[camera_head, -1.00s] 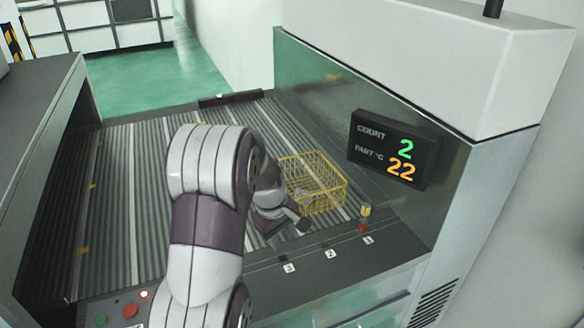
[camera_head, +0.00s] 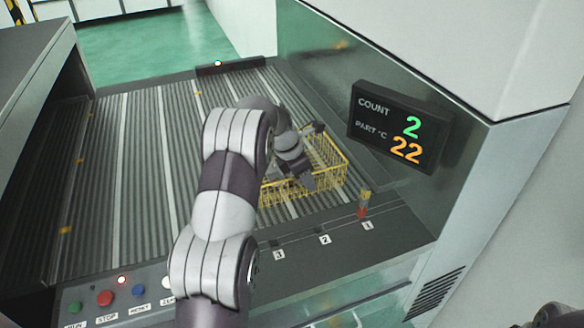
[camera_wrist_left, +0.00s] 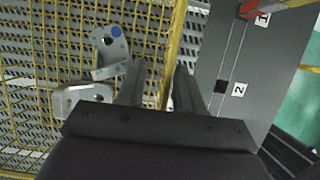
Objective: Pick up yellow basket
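The yellow wire basket (camera_head: 334,178) sits on the ribbed conveyor near its front right. My left gripper (camera_head: 304,180) is at the basket, pointing down and hiding part of it. In the left wrist view, the gripper (camera_wrist_left: 160,78) is open, its two dark fingers apart. A yellow edge of the basket (camera_wrist_left: 174,52) shows between the fingers; I cannot tell whether they touch it. Inside the basket are metal castings, one with a blue dot (camera_wrist_left: 112,50) and another (camera_wrist_left: 80,98) close to the left finger.
A count display (camera_head: 399,128) hangs on the side panel to the basket's right. A small red and yellow post (camera_head: 363,205) stands at the mark numbered 1. Buttons (camera_head: 106,298) line the front left ledge. The conveyor's left part (camera_head: 130,180) is clear.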

